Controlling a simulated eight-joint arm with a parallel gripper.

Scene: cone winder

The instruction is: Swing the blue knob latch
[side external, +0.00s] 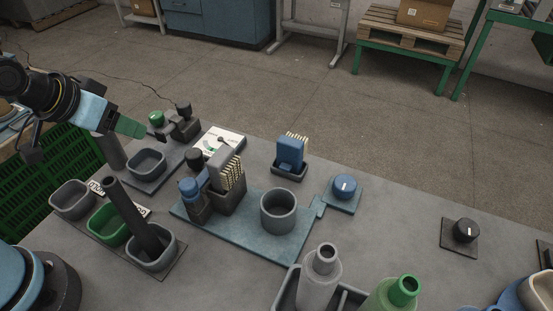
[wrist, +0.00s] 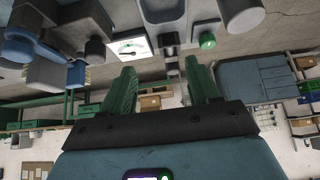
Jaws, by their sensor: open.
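The blue knob (side external: 345,187) has a white pointer line and sits on a small square blue plate, joined to the larger blue base plate (side external: 255,245) in the side view. I cannot make it out in the wrist view. My gripper (side external: 142,132) has green fingers and is at the far left, above the table's left part, well away from the blue knob. In the wrist view the gripper (wrist: 163,70) has its two fingers apart with nothing between them.
Between my gripper and the knob stand a white gauge card (side external: 220,143), a grey brush block (side external: 229,182), a blue brush (side external: 290,153) and a grey cup (side external: 278,211). A black knob (side external: 466,231) is at right. The table between the two knobs is clear.

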